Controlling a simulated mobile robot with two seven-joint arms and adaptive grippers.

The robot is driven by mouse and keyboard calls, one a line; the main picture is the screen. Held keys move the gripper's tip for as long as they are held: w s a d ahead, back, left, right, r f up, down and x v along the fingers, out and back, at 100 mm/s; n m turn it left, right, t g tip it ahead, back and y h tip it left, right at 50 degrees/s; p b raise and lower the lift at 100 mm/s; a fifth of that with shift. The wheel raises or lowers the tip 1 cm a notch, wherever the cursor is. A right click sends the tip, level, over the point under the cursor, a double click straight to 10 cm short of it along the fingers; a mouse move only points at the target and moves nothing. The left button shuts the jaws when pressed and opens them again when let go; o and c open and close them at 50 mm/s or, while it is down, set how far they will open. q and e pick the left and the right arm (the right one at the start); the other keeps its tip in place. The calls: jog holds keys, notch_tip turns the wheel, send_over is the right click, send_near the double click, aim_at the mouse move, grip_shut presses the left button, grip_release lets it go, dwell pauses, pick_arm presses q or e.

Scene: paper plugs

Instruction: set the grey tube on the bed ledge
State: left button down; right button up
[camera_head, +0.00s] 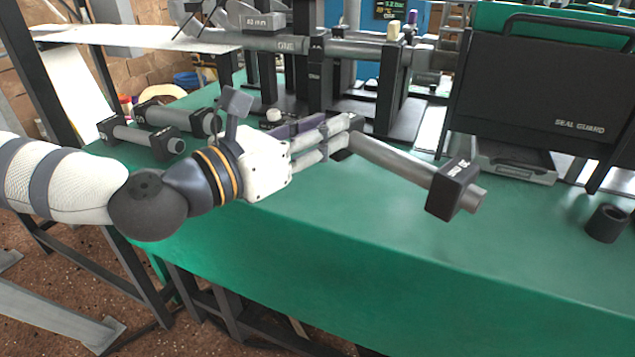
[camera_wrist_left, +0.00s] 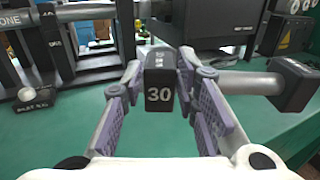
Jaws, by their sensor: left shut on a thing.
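A grey tube (camera_head: 390,160) with black end blocks is held out over the green bench by my left gripper (camera_head: 345,132). The tube slants down to the right in the head view, its far black block (camera_head: 455,188) hanging free. In the left wrist view, my left gripper (camera_wrist_left: 160,92) is shut on the near black block marked 30 (camera_wrist_left: 160,84). From there the tube (camera_wrist_left: 245,83) runs to the right. Behind stands a black-framed machine (camera_head: 390,90) carrying grey tubes along its top; which part is the bed ledge I cannot tell. My right gripper is not in view.
Two more grey tubes with black ends, a nearer one (camera_head: 138,134) and another (camera_head: 180,117), lie on the bench at left. A black SEAL GUARD panel (camera_head: 540,95) stands at right. A black ring (camera_head: 607,223) sits near the right edge. The front bench top (camera_head: 400,225) is clear.

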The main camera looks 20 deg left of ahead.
pick_arm(q)
jog(key=w+a+f, duration=0.1)
jog(key=w+a+f+b, duration=0.1)
jog(key=f, duration=0.1)
jog(key=w+f, duration=0.1)
jog(key=shift+w+a+f, duration=0.15)
jog(key=shift+a+f, duration=0.25)
notch_tip(320, 180, down, 4)
jog(key=shift+w+a+r+b, duration=0.15)
jog(key=shift+r+b, duration=0.1)
jog(key=shift+b, duration=0.4)
jog(key=shift+r, duration=0.1)
jog(key=c, duration=1.2)
grip_release()
jog(key=shift+c, duration=0.2)
